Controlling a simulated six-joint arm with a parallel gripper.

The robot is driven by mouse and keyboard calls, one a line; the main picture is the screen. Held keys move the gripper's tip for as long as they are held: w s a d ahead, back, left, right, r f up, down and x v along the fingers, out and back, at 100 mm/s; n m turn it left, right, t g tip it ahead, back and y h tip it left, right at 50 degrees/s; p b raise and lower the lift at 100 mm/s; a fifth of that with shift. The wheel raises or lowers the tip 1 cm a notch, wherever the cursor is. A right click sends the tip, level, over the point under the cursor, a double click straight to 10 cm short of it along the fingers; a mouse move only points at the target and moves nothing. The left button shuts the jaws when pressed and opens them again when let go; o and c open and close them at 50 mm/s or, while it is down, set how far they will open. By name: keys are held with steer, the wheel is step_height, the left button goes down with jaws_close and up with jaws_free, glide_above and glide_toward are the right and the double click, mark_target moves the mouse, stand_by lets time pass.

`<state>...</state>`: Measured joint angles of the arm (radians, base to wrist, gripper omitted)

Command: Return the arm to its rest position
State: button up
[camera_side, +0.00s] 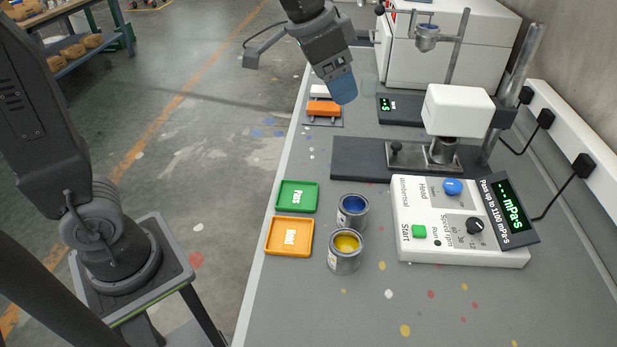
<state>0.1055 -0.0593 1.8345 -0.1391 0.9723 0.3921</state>
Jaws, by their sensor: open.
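My gripper (343,90) hangs at the top middle of the side view, pointing down and slightly right, with blue fingertips. It is open and nothing shows between its fingers. It appears above the far part of the bench (330,310), apart from the things on it. The gap between the fingers is hard to make out from this side.
A blue paint can (352,212) and a yellow paint can (345,251) stand beside a green Pass tray (297,196) and an orange Hold tray (289,237). A viscometer (458,108) stands behind its control box (455,245). The near bench is clear.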

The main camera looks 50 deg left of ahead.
steer(key=s+a+f+n+y, duration=0.1)
steer(key=s+a+f+n, duration=0.1)
steer(key=s, duration=0.7)
steer(key=s+a+f+n+t, duration=0.1)
steer(key=s+a+f+n, duration=0.2)
steer(key=s, duration=0.6)
steer(key=shift+s+a+f+y, duration=0.2)
steer(key=shift+a+f+y, duration=0.2)
steer(key=shift+a+f, duration=0.15)
steer(key=shift+c, duration=0.4)
